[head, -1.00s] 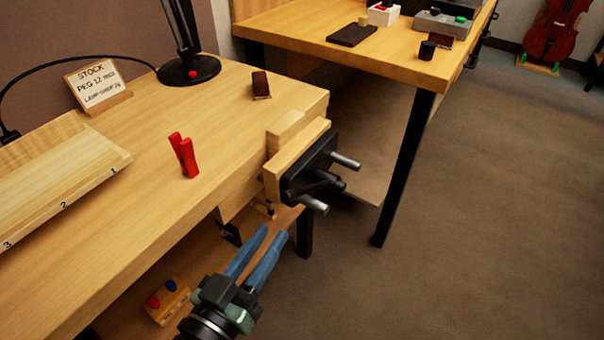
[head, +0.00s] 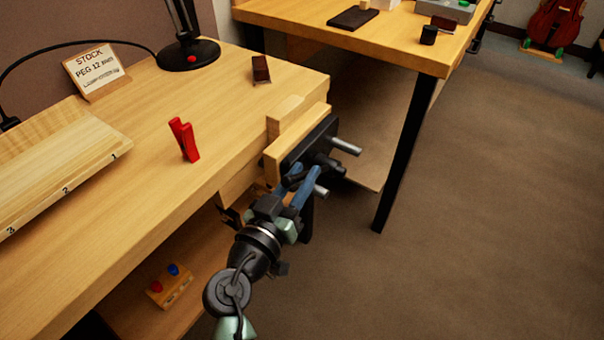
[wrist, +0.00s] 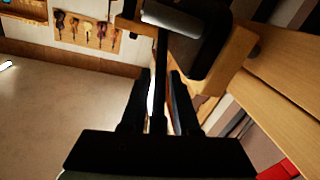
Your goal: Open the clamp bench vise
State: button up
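The clamp bench vise (head: 300,143) is on the bench's right front corner. It has wooden jaws, a black front plate and metal rods, and a pale wooden block shows at its jaws. My gripper (head: 303,180), with blue fingers, is right in front of the vise's lower front and covers part of it. In the wrist view the two dark fingers (wrist: 157,92) stand apart. A thin dark bar, seemingly the vise handle (wrist: 162,55), runs down from the vise (wrist: 200,45) between them. Gaps show beside the bar; contact cannot be told.
A lamp (head: 188,52) stands at the rear. A second table (head: 400,45) is behind the vise. The floor (head: 470,200) to the right is clear.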

jog(key=shift+w, duration=0.1)
grip_shut()
dwell(1.4)
